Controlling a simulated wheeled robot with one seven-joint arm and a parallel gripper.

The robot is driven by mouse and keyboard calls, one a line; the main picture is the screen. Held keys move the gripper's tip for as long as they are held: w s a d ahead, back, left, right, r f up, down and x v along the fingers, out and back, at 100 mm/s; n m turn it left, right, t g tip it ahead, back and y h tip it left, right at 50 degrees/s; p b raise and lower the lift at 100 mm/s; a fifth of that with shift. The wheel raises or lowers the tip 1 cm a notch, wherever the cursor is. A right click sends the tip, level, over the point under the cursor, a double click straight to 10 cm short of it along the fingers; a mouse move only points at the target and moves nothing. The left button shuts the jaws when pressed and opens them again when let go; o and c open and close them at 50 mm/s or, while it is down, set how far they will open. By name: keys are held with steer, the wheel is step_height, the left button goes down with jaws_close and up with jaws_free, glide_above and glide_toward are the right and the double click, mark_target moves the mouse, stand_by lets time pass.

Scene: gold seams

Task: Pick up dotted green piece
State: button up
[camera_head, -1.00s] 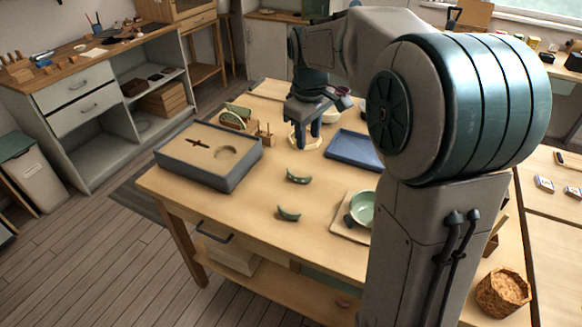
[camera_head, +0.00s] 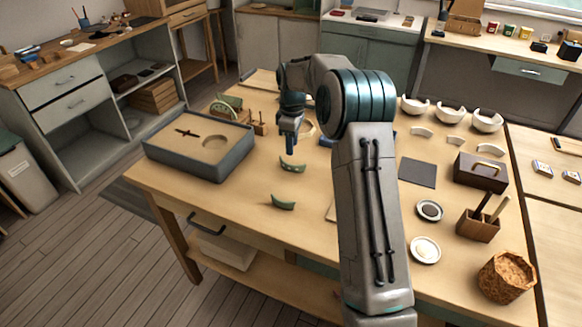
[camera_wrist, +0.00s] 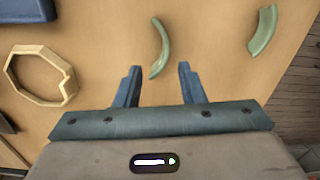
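Two curved green pieces lie apart on the wooden table. The farther piece (camera_head: 292,166) is just in front of my gripper (camera_head: 290,148) in the head view and seems to carry small marks. The nearer piece (camera_head: 283,202) looks plain, but dots are too small to confirm on either. In the wrist view, one green piece (camera_wrist: 162,47) lies just ahead of my gripper (camera_wrist: 157,72), its lower end near the gap between the fingertips. The other green piece (camera_wrist: 262,31) is off to the right. The fingers are apart with nothing held.
A grey tray (camera_head: 160,156) with recesses stands left. A pale polygonal ring (camera_wrist: 67,84) lies left of the fingers, with a blue tray (camera_wrist: 28,11) beyond it. White bowls (camera_head: 450,114), a dark toolbox (camera_head: 481,171) and a cork-like pot (camera_head: 506,278) stand right. Table around the pieces is clear.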

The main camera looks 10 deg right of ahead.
mark_target(291, 166)
step_height(291, 166, down, 3)
steer(key=shift+s+r, duration=0.1)
steer(key=shift+r, duration=0.05)
steer(key=f, duration=0.2)
steer(key=s+f, duration=0.1)
steer(key=f, duration=0.1)
steer(key=shift+f, duration=0.6)
jaws_close()
